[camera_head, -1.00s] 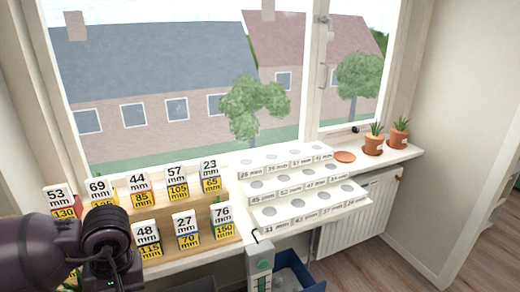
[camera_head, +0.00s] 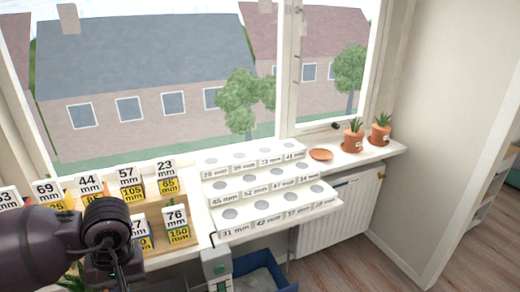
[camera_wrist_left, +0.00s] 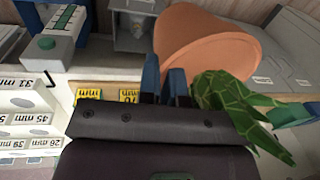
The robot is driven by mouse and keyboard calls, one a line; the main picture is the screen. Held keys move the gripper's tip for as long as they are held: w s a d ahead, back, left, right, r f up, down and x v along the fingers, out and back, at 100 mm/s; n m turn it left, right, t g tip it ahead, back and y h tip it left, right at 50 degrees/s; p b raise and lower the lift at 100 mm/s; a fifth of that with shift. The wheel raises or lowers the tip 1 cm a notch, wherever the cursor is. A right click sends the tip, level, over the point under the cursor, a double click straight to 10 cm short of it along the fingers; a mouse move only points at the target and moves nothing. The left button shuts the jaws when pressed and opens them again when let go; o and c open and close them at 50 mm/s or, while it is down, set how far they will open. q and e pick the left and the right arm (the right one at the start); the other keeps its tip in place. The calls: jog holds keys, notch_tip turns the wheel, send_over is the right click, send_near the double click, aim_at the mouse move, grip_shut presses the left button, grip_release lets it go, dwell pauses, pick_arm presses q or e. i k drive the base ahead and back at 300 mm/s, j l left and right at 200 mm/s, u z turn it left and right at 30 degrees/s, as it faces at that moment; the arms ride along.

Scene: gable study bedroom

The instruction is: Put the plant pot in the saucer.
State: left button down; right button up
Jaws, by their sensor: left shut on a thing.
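A terracotta plant pot (camera_wrist_left: 205,42) with spiky green leaves (camera_wrist_left: 232,100) is at my left gripper (camera_wrist_left: 165,78) in the left wrist view. The gripper is shut on the pot, with its blue fingers at the pot's side. In the head view my left wrist hides the pot, and only a few green leaves (camera_head: 72,284) show at the bottom left. The terracotta saucer (camera_head: 320,155) lies empty on the windowsill, right of the white stepped rack and well away from my left gripper. My right gripper is not in view.
Two potted plants (camera_head: 352,141) (camera_head: 380,134) stand on the sill just right of the saucer. A white stepped rack (camera_head: 270,190) with labelled steps and a wooden stand of number cards (camera_head: 190,235) fill the sill to the left. A blue bin (camera_head: 262,270) stands below.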

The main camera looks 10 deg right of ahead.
aim_at(321, 156)
jog(key=i+l, duration=0.1)
jog(key=l, duration=0.3)
jog(key=i+l, duration=0.1)
jog(key=l, duration=0.7)
jog(key=i+l, duration=0.15)
jog(key=l, duration=0.25)
jog(key=i+l, duration=0.1)
jog(key=l, duration=0.3)
jog(key=i+l, duration=0.15)
jog(key=l, duration=0.2)
jog(key=i+l, duration=0.15)
jog(key=l, duration=0.15)
jog(key=i+l, duration=0.6)
